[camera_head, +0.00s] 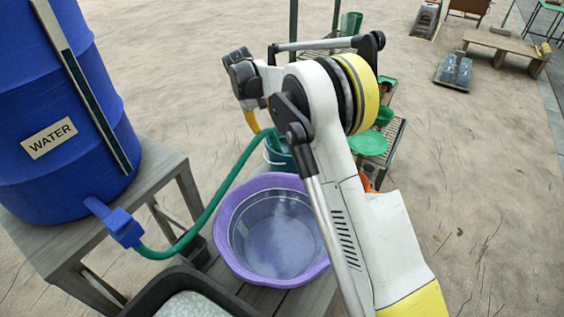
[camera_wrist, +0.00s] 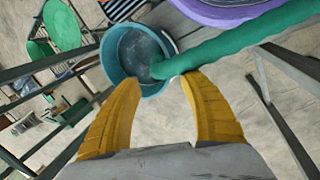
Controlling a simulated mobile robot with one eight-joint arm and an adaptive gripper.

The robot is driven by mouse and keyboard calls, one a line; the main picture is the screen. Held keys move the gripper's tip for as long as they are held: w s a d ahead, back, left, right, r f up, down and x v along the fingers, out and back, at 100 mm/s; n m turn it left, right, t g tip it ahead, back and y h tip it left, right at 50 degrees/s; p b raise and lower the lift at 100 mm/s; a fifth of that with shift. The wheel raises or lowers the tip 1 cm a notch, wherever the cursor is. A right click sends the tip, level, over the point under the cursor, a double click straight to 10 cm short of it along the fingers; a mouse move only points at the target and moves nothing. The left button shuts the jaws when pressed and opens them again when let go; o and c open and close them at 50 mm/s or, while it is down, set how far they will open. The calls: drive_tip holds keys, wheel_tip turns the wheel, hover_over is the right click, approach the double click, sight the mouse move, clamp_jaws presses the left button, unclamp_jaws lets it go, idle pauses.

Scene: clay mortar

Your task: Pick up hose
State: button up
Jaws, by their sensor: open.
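The green hose (camera_head: 213,203) runs from the blue tap (camera_head: 122,226) on the water barrel. It curves up past the purple basin to its free end near my gripper. In the wrist view the hose (camera_wrist: 235,45) comes in from the right, and its end shows over the teal bucket (camera_wrist: 124,48). My gripper (camera_wrist: 158,79) is open, with its yellow fingers spread apart. The hose end lies just beyond the fingertips, close to the right finger; I cannot tell whether they touch. In the head view the fingers are partly hidden by my arm.
The blue water barrel (camera_head: 65,95) stands on a wooden bench (camera_head: 165,165) at left. A purple basin (camera_head: 232,255) holds a clear tub. A black tray (camera_head: 150,300) is in front. A rack with green dishes (camera_head: 369,143) stands behind my arm. Open sandy ground lies right.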

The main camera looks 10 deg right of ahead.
sight(271, 136)
drive_tip(key=b+x, duration=0.1)
drive_tip(key=x, duration=0.3)
drive_tip(key=shift+f, duration=0.15)
drive_tip(key=x, duration=0.2)
drive_tip(key=b+x, duration=0.1)
drive_tip(key=x, duration=0.2)
drive_tip(key=shift+w+d+f+b, duration=0.15)
drive_tip(key=shift+w+f+b, duration=0.1)
drive_tip(key=shift+w+b, duration=0.15)
drive_tip(key=shift+r, duration=0.1)
clamp_jaws()
